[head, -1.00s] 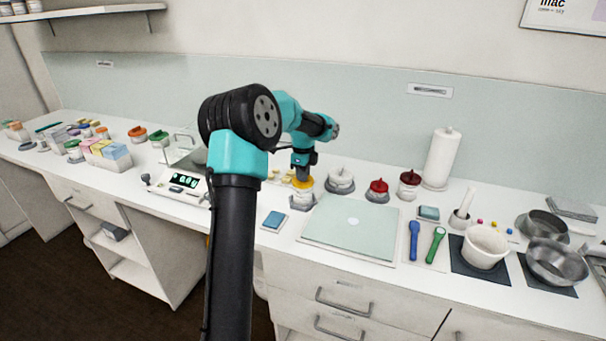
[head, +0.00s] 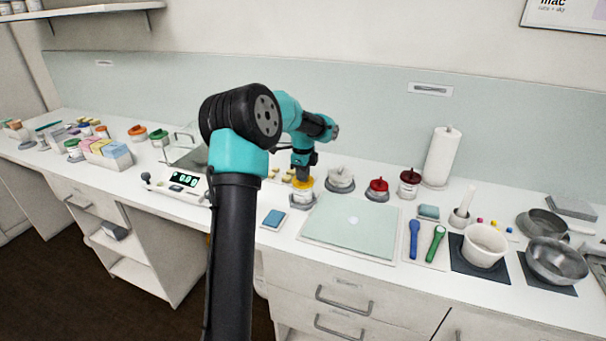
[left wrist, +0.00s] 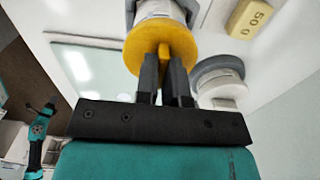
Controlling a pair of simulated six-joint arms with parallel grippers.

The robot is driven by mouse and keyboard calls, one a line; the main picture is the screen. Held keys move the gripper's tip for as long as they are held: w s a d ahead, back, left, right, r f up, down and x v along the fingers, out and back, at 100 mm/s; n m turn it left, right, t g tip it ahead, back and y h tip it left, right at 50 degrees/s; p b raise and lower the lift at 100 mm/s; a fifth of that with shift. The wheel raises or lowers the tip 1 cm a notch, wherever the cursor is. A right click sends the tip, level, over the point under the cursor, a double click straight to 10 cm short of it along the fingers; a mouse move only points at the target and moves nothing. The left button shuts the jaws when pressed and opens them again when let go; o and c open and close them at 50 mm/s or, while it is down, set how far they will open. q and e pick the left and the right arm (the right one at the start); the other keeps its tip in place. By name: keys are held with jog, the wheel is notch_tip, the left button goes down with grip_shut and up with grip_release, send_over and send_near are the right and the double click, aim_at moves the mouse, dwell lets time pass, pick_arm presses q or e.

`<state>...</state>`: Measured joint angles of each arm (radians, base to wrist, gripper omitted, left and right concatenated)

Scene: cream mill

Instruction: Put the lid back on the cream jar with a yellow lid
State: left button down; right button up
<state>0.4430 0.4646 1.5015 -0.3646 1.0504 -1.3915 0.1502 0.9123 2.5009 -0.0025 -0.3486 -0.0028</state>
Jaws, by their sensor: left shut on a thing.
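The cream jar (head: 302,196) is white with a yellow lid (head: 303,184) at its top. It stands on a grey base on the counter, left of the pale green mat. My left gripper (head: 303,173) points down over the jar and is shut on the lid's knob. In the left wrist view the lid (left wrist: 140,45) shows between the fingertips (left wrist: 164,62) and the jar (left wrist: 158,9). The lid sits at the jar's mouth, but I cannot tell whether it is fully seated. My right gripper is not in view.
A white-lidded jar (head: 340,180) stands close on the right, with red-lidded jars (head: 377,188) and (head: 409,183) beyond. The scale (head: 184,181) is on the left. A blue pad (head: 273,219) lies in front. The green mat (head: 350,226) is clear.

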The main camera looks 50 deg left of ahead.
pick_arm(q)
jog(key=c, duration=0.7)
grip_release()
jog(key=shift+o, duration=0.2)
jog(key=shift+r, duration=0.1)
jog(key=shift+r, duration=2.15)
grip_shut()
